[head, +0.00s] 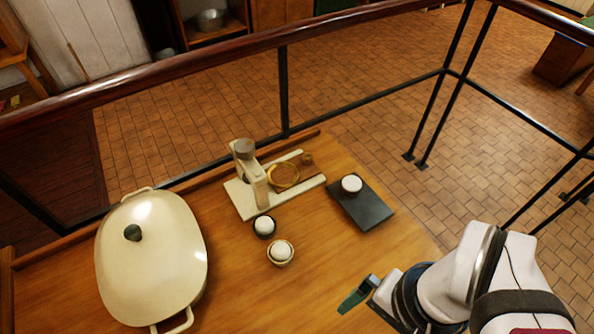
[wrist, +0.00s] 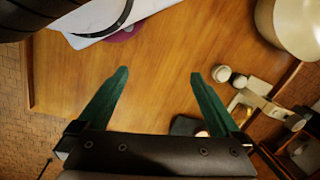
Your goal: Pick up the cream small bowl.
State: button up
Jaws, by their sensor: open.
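The cream small bowl (head: 281,262) stands on the wooden table in the head view, with a white rounded thing in it. In the wrist view a pale round shape (wrist: 221,74), probably this bowl, lies just right of the right fingertip. My gripper (head: 360,293) is at the table's front right, to the right of and nearer than the bowl, apart from it. In the wrist view my gripper (wrist: 159,73) shows two green fingers spread wide with bare wood between them. It is open and empty.
A dark small bowl (head: 264,235) with a white top stands just behind the cream one. A dark slate (head: 372,212) carries another white-topped bowl (head: 352,186). A cream board (head: 240,203) holds a grinder (head: 246,160). A large lidded cream pot (head: 160,250) stands left. Railing borders the table.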

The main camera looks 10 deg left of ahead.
jog(key=shift+c, duration=0.2)
jog(key=shift+c, duration=0.8)
